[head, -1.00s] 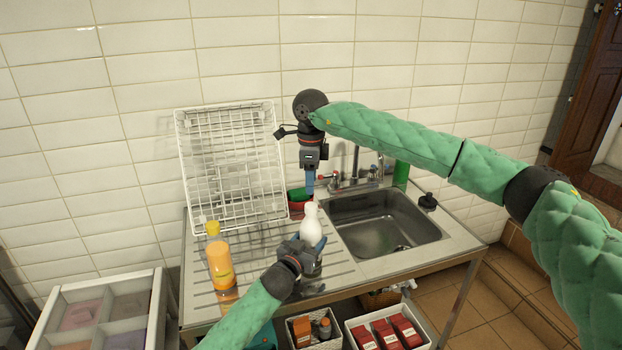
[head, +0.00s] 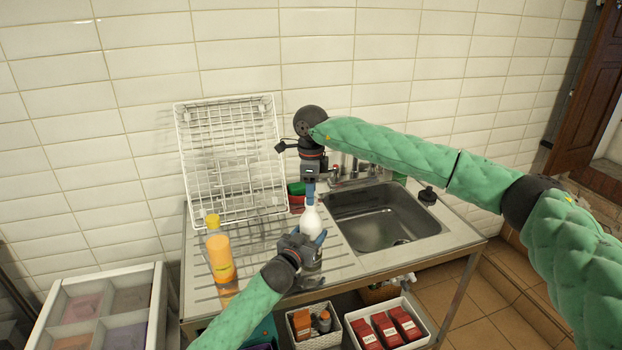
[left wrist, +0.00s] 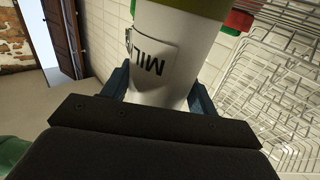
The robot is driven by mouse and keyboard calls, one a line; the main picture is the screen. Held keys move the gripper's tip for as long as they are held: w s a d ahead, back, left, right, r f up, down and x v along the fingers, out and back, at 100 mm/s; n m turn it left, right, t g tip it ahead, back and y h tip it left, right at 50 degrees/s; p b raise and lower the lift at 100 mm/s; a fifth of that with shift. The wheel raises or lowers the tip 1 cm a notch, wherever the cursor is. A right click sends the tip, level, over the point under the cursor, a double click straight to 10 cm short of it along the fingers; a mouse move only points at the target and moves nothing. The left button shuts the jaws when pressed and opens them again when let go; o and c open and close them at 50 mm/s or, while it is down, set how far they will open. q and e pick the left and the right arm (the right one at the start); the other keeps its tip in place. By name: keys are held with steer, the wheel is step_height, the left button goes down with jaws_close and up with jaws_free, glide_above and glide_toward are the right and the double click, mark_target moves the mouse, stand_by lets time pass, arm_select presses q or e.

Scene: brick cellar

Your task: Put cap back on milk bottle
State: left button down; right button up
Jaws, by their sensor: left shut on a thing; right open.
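The milk bottle (head: 310,222) is white and roughly upright above the sink unit's ribbed drainboard in the head view. My left gripper (head: 309,240) is shut around its lower body. In the left wrist view, the bottle (left wrist: 172,62) sits between the fingers, with its "MIL" lettering upside down and an olive band at the picture's top. My right gripper (head: 310,202) is open and points down at the bottle's narrow top, with its blue fingers touching or very near it. I cannot make out the cap apart from the bottle top; the fingers cover that spot.
An orange bottle (head: 221,260) stands left on the drainboard. A white wire rack (head: 232,160) leans on the tiled wall. Red and green items (head: 297,198) sit just behind the milk bottle. The sink basin (head: 375,222) and a dark stopper-like object (head: 427,196) are to the right.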

mark_target(311, 222)
steer(key=shift+f, duration=1.3)
steer(key=c, duration=1.1)
jaws_close()
steer(key=o, duration=1.2)
jaws_free()
steer(key=shift+c, duration=0.2)
